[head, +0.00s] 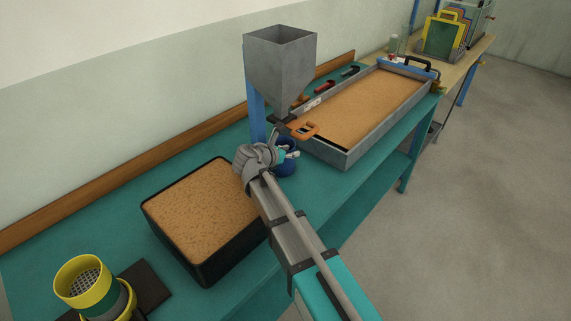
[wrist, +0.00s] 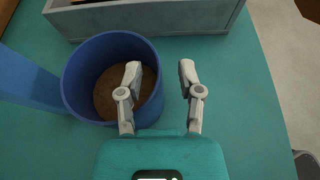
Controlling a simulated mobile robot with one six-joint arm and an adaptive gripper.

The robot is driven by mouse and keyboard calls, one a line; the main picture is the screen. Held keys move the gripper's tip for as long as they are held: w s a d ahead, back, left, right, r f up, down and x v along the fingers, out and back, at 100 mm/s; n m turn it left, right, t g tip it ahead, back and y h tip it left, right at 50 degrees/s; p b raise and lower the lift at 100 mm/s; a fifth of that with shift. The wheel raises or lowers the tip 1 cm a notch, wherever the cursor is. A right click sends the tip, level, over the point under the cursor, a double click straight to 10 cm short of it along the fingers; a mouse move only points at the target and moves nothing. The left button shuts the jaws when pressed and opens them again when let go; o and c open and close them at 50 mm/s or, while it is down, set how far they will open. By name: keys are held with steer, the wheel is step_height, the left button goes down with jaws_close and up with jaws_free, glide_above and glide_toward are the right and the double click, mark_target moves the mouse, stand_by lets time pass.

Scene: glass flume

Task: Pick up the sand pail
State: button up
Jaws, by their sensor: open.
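The sand pail is a blue round bucket (wrist: 75,92) in the wrist view, upright on the teal bench, with brown sand (wrist: 112,92) low inside. In the head view the pail (head: 287,168) stands below the grey hopper, partly hidden by my arm. My gripper (wrist: 160,70) is open and empty. In the wrist view one finger shows over the pail's mouth and the other to the right of its wall, so the right rim lies between them. I cannot tell how far the tips are above or below the rim. In the head view my gripper (head: 286,152) is at the pail.
A grey hopper (head: 281,62) on a blue post (head: 255,108) stands close behind the pail. A long sand-filled flume tray (head: 365,105) with an orange-handled gate (head: 304,130) lies beyond. A black sand bin (head: 203,215) and yellow-rimmed sieves (head: 85,277) are nearer left.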

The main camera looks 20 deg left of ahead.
steer(key=shift+w+d+f, duration=0.15)
steer(key=shift+w+f, duration=0.05)
steer(key=shift+w, duration=0.2)
jaws_close()
stand_by(0.4)
